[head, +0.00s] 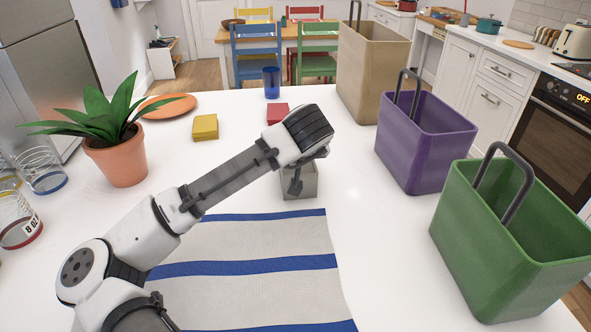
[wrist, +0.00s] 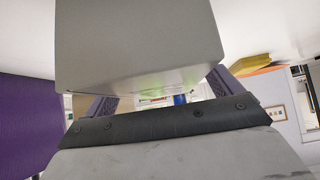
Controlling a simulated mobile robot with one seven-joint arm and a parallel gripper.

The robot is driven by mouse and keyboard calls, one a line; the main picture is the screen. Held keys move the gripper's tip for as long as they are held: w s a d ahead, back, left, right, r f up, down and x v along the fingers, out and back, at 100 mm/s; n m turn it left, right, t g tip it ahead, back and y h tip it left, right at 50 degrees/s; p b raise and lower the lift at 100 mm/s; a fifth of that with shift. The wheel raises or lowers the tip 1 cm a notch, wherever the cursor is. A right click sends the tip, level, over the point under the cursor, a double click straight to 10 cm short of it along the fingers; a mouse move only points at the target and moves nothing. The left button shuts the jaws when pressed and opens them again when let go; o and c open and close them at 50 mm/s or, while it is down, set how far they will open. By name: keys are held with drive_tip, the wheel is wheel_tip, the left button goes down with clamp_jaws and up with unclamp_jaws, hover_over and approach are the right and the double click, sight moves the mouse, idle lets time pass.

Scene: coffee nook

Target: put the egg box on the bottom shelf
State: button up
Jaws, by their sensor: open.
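A plain grey box (head: 302,190) stands on the white counter just beyond the striped cloth. I cannot tell whether it is the egg box; nothing else in view looks clearly like one. My gripper (head: 296,185) is open at this box, partly hidden behind my wrist in the head view. In the wrist view the grey box (wrist: 140,45) fills the upper middle, close to my gripper (wrist: 160,98), with a finger showing on either side. I cannot tell whether they touch. A small white shelf unit (head: 163,60) stands on the floor at the back left.
Purple (head: 425,155), green (head: 510,250) and tan (head: 372,75) bins stand along the right. A yellow block (head: 205,127), red block (head: 278,112) and blue cup (head: 271,82) lie beyond my arm. The striped cloth (head: 260,240) lies in front.

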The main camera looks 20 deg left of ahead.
drive_tip(key=shift+w+a+f, duration=0.1)
drive_tip(key=shift+w+f, duration=0.3)
drive_tip(key=shift+r, duration=0.15)
drive_tip(key=c, duration=1.4)
